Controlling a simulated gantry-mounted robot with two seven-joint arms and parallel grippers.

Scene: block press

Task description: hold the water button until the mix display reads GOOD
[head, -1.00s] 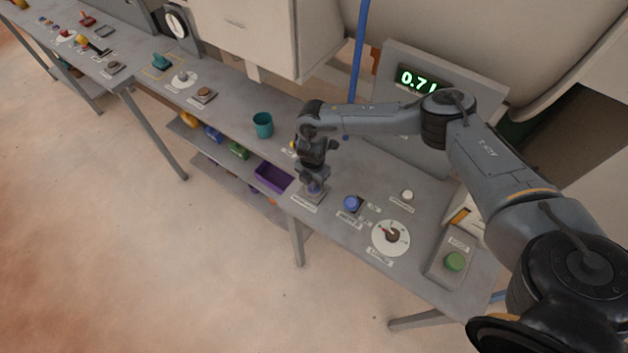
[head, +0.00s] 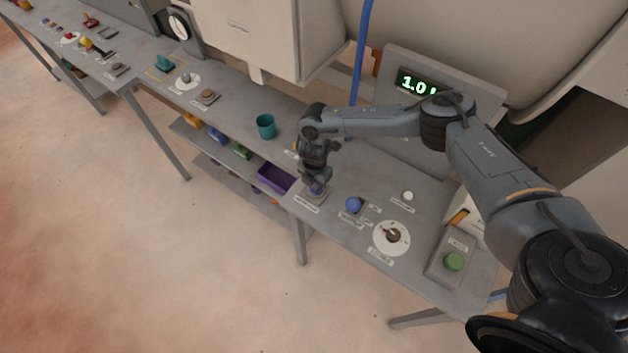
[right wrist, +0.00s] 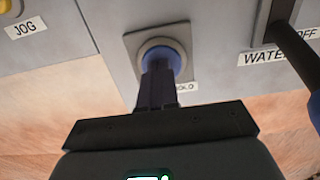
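The button under my right gripper (head: 315,184) is blue in a round collar on a grey square plate. In the right wrist view the blue button (right wrist: 164,57) shows past my fingertips (right wrist: 158,72). The fingers are together with nothing between them, and their tips appear to meet the button face. The label beside it is partly hidden by the fingers. The display (head: 418,83) on the grey panel shows green digits starting "1.0"; my right arm covers its lower right part. No word GOOD shows. My left gripper is not in view.
A blue-knobbed lever (head: 353,204) stands right of the button, with a partly hidden WATER/OFF label (right wrist: 268,56). A white dial (head: 391,238), a white button (head: 407,196) and a green button (head: 454,261) lie further right. A teal cup (head: 265,126) stands to the left.

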